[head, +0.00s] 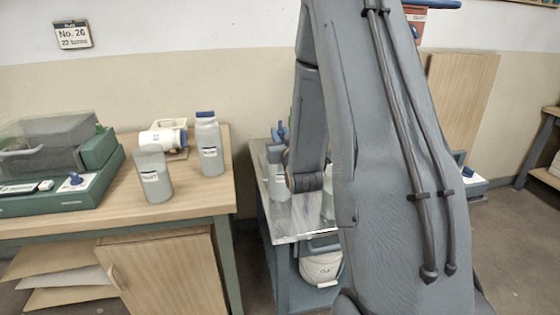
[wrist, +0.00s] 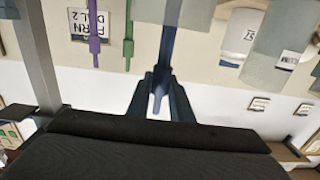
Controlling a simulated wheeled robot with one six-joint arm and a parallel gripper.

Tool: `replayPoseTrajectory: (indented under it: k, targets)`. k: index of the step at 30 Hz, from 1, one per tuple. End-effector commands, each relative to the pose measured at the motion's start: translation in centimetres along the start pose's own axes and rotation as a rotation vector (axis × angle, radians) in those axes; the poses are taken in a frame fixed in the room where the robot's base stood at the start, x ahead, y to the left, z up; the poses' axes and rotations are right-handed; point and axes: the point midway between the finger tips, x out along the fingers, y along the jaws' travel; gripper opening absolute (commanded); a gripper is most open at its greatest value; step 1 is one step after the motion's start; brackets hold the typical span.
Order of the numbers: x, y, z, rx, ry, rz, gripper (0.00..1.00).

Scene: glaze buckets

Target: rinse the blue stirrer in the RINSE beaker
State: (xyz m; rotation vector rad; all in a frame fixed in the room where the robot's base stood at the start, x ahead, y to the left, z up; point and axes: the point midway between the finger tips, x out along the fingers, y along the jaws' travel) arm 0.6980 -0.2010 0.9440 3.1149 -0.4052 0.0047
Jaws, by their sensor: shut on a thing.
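My gripper (wrist: 160,95) is in the wrist view, its dark fingers shut on the slim blue stirrer (wrist: 168,48). The stirrer runs from the fingers to the top edge, where its far end meets a grey translucent vessel (wrist: 198,14). I cannot tell whether it is inside or in front of that vessel. Another grey translucent vessel (wrist: 283,32) with a label stands to the right. I cannot read which one is the RINSE beaker. In the head view, my arm hides the gripper, and a translucent vessel (head: 279,190) stands on the cart left of it.
A purple stick (wrist: 95,32) and a green stick (wrist: 128,35) are left of the stirrer, beside a lettered card (wrist: 88,22). The left table holds a grey labelled beaker (head: 152,177), a blue-capped bottle (head: 208,147) and a green device (head: 60,200). A white bucket (head: 321,268) is low in the cart.

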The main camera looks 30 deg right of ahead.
Motion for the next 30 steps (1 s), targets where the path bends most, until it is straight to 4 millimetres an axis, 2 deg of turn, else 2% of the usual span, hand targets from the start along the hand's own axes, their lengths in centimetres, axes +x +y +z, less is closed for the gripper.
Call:
replayPoseTrajectory:
  k: [30]
  targets:
    - [0.0,0.0,-6.5,0.0,0.003,0.0,0.0]
